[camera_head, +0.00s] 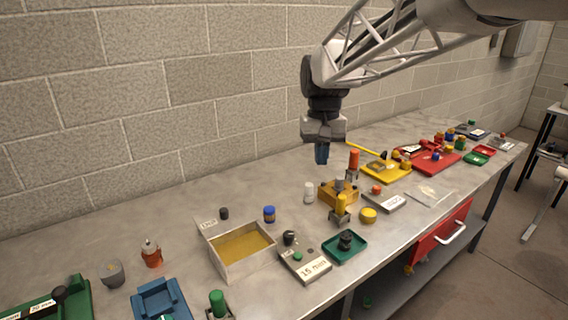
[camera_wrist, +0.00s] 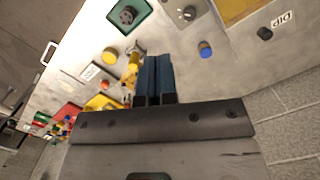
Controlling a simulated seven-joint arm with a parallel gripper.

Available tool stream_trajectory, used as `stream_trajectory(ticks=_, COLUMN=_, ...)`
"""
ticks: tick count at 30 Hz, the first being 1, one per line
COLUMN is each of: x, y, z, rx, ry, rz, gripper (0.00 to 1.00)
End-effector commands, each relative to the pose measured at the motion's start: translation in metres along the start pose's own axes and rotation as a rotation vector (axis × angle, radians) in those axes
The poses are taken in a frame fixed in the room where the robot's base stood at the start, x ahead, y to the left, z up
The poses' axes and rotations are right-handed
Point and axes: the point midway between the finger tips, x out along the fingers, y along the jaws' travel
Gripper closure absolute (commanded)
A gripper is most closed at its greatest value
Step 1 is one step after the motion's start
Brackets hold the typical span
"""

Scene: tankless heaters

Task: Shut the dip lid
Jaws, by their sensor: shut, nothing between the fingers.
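The dip box (camera_head: 262,262) is a pale open-topped tray with a yellow inside, on the left-middle of the bench. A "DIP" label (camera_head: 208,223) and a black knob (camera_head: 224,213) lie behind it, on what looks like a grey lid folded back; its outline is hard to tell from the bench. In the wrist view the yellow inside (camera_wrist: 235,10), the label (camera_wrist: 282,18) and the knob (camera_wrist: 265,33) are at the upper right. My gripper (camera_head: 321,160) is shut and empty, above the bench, right of and behind the box. Its blue fingers (camera_wrist: 155,60) are together.
A blue-capped jar (camera_head: 269,214) and a white bottle (camera_head: 308,191) stand between the box and my gripper's side. A yellow fixture (camera_head: 337,194) stands below my gripper. A timer plate (camera_head: 306,266) and green tray (camera_head: 345,246) lie right of the box. The block wall is behind.

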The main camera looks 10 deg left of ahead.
Motion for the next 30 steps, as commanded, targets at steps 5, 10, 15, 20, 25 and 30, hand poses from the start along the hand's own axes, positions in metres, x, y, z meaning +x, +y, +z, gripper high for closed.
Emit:
stream_trajectory(ticks=5, x=0.004, y=-0.033, z=-0.041, rx=-0.037, ry=-0.042, rz=0.005, gripper=1.00)
stream_trajectory(ticks=10, x=0.009, y=-0.066, z=-0.076, rx=-0.071, ry=-0.080, rz=0.011, gripper=1.00)
stream_trajectory(ticks=15, x=0.018, y=-0.101, z=-0.109, rx=-0.104, ry=-0.117, rz=0.019, gripper=1.00)
stream_trajectory(ticks=20, x=0.029, y=-0.137, z=-0.139, rx=-0.134, ry=-0.153, rz=0.027, gripper=1.00)
stream_trajectory(ticks=25, x=0.044, y=-0.176, z=-0.167, rx=-0.166, ry=-0.190, rz=0.037, gripper=1.00)
stream_trajectory(ticks=30, x=0.062, y=-0.219, z=-0.192, rx=-0.198, ry=-0.227, rz=0.050, gripper=1.00)
